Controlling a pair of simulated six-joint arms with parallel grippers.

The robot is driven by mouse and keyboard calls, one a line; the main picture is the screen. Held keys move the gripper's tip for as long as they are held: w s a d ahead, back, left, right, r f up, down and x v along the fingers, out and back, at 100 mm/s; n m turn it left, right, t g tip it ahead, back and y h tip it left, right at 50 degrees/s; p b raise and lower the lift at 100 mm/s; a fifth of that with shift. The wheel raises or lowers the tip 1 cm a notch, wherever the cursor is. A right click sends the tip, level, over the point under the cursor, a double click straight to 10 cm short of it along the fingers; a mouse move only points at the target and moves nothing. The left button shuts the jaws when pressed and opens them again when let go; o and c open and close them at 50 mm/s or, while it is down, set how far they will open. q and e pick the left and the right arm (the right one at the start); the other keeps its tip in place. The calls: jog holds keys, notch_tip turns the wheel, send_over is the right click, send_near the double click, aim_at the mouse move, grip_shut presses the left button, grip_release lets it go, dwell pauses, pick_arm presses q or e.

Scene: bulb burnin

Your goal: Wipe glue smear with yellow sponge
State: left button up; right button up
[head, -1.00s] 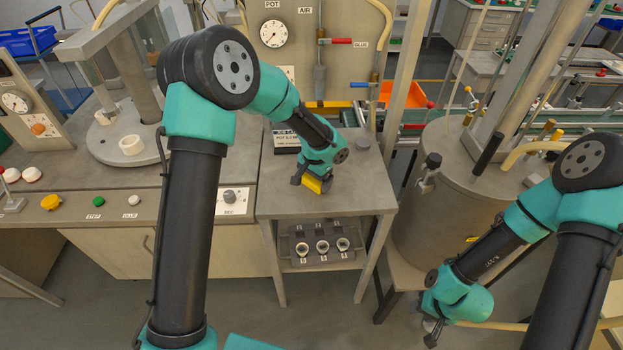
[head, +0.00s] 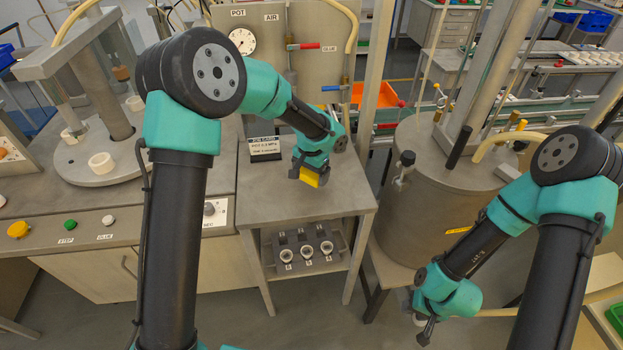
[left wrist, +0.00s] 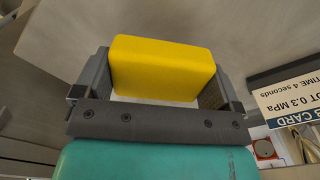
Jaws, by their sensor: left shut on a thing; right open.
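The yellow sponge (head: 313,177) is held between the fingers of my left gripper (head: 308,172), over the grey top of the small table (head: 270,197). In the left wrist view the sponge (left wrist: 162,68) fills the gap between the two fingers of the left gripper (left wrist: 155,75). I cannot tell whether the sponge touches the tabletop. No glue smear can be made out in either view. My right gripper (head: 425,332) is open, low at the right, beside the large grey tank and away from the small table.
A white card (head: 265,148) stands at the table's back left; it also shows in the left wrist view (left wrist: 290,98). A rack of sockets (head: 305,247) sits on the shelf below. The tank (head: 425,200) stands at the right, a rotary fixture (head: 92,165) at the left.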

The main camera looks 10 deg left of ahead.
pick_arm(q)
jog(key=shift+r, duration=1.9)
